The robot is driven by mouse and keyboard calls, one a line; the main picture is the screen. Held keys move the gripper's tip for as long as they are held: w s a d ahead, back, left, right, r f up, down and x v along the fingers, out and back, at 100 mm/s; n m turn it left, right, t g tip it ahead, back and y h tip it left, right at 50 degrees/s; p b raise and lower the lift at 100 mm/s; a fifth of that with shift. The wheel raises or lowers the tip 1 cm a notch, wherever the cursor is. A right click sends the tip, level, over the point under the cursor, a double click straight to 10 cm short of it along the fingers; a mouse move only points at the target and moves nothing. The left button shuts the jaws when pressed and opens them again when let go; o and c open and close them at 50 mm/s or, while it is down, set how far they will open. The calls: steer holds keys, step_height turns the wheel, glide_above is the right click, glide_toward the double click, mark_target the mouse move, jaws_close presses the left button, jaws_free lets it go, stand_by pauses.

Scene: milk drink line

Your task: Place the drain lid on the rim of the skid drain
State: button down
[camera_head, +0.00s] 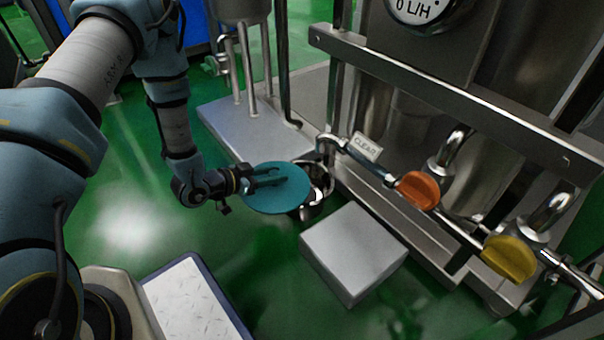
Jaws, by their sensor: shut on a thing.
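The drain lid (275,201) is a flat teal disc in the middle of the view. My gripper (270,181) is shut on it from the left, with its fingers lying across the upper left part of the disc. The skid drain (313,204) is a round metal cup at the right of the lid, below a pipe end. The lid overlaps the left part of the drain in the picture and hides much of its rim. I cannot tell whether the lid touches the rim or is held above it.
A grey block (353,247) stands on the floor just in front of the drain. A metal skid frame (450,85) and a pipe with an orange handle (417,190) and a yellow handle (510,258) stand at the right. A grey plinth (245,140) lies behind. Green floor (130,215) is open at the left.

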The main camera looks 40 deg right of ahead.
mark_target(302, 170)
steer(key=d+b, duration=0.1)
steer(key=d, duration=0.2)
steer(key=d+b, duration=0.1)
steer(key=d, duration=0.5)
steer(key=shift+s+b, duration=0.35)
steer(key=shift+b, duration=0.05)
steer(key=f+b, duration=0.1)
steer(key=f, duration=0.1)
steer(key=f+b, duration=0.1)
steer(key=b, duration=0.1)
steer(key=shift+d+f, duration=0.35)
steer(key=shift+r, duration=0.1)
steer(key=c, duration=0.5)
jaws_free()
